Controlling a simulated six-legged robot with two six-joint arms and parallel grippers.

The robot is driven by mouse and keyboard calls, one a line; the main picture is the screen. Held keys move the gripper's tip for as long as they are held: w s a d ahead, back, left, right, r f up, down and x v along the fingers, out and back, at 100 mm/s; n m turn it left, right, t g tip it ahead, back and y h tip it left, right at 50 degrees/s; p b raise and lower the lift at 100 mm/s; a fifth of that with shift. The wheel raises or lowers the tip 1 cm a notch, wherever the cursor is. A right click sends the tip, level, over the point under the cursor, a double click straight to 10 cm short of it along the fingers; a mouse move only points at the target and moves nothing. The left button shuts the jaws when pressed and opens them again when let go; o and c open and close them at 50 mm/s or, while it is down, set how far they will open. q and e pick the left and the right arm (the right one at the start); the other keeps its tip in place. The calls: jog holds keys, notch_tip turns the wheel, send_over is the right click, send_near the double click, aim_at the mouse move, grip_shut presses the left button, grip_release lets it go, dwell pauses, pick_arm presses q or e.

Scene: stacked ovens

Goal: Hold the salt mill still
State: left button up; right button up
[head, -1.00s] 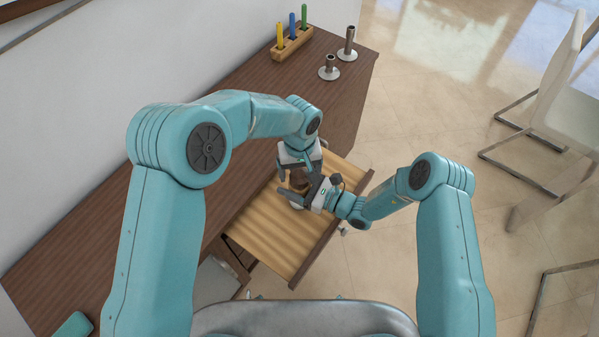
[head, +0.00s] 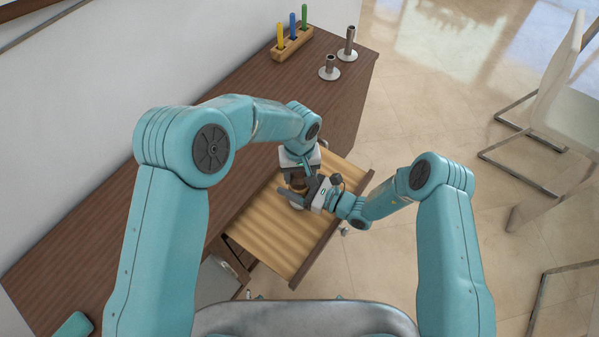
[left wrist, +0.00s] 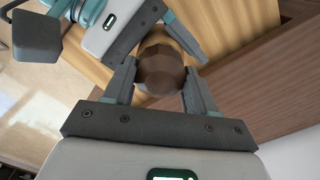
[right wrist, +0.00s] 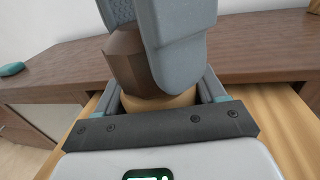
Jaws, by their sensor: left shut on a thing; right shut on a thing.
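The salt mill has a dark brown faceted top (left wrist: 160,70) and a lighter tan body (right wrist: 155,104). It stands over the open wooden drawer (head: 262,232); whether its base touches the drawer is hidden. My left gripper (head: 298,181) comes from above and is shut on the brown top, with a finger on each side in the left wrist view. My right gripper (head: 303,199) comes from the right and is shut on the tan body lower down. A left finger hides part of the top in the right wrist view.
A brown counter (head: 225,125) runs along the wall. At its far end stand a wooden block with coloured sticks (head: 291,43) and two metal holders (head: 329,68) (head: 348,46). A white chair (head: 565,95) stands at right. The tiled floor between is free.

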aim_at(299, 173)
pick_arm(q)
jog(key=m, duration=1.1)
jog(key=shift+m, duration=0.3)
jog(key=m, duration=0.5)
jog(key=shift+m, duration=0.3)
jog(key=m, duration=0.5)
jog(key=shift+w+a+m, duration=0.1)
jog(key=shift+m, duration=0.3)
jog(key=o, duration=1.1)
jog(key=shift+c, duration=0.2)
notch_tip(299, 173, up, 12)
